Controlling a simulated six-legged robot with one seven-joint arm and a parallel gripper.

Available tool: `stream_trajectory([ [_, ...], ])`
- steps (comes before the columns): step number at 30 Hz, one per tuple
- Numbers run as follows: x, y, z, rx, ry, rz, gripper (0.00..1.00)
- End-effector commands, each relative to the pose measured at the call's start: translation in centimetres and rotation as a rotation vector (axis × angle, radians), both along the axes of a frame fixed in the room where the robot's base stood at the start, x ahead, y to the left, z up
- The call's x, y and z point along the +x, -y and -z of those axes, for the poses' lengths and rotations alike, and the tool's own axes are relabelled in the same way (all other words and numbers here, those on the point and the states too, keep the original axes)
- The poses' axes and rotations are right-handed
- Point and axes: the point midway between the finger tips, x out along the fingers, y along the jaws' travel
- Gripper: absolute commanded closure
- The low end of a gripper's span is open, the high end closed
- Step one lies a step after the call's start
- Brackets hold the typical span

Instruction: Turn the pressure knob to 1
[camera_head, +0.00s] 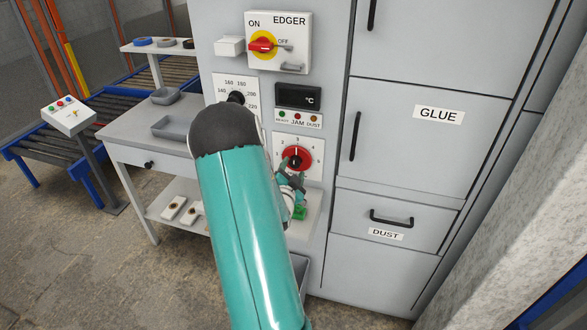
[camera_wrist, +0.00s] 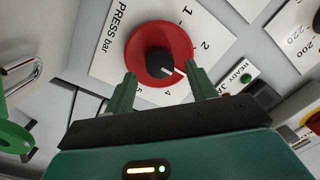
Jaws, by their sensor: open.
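The pressure knob (camera_wrist: 158,60) is a black round knob on a red dial plate (camera_wrist: 140,38) labelled PRESS bar. In the wrist view its white pointer points to the lower right, toward my right finger. The numerals 1, 2, 4 and 5 show around it; 3 does not show and seems hidden by that finger. My gripper (camera_wrist: 161,76) is open, with its two fingertips just below the knob, one on each side, not closed on it. The red dial (camera_head: 296,153) also shows in the head view, with my gripper (camera_head: 292,178) in front of its lower part.
The READY/JAM/DUST lamp plate (camera_head: 298,118) and a °C display (camera_head: 298,96) are above the dial. An EDGER switch (camera_head: 264,44) is higher up. A temperature dial (camera_head: 236,96) is partly behind my arm.

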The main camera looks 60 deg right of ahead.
Motion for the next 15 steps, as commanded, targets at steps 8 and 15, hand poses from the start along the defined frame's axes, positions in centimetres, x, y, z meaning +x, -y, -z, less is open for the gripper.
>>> stream_trajectory([
  [8, 0.40, 1.60, 0.02, 0.000, -0.001, -0.001, 0.44],
  [15, 0.40, 1.57, 0.01, 0.000, -0.001, -0.001, 0.56],
])
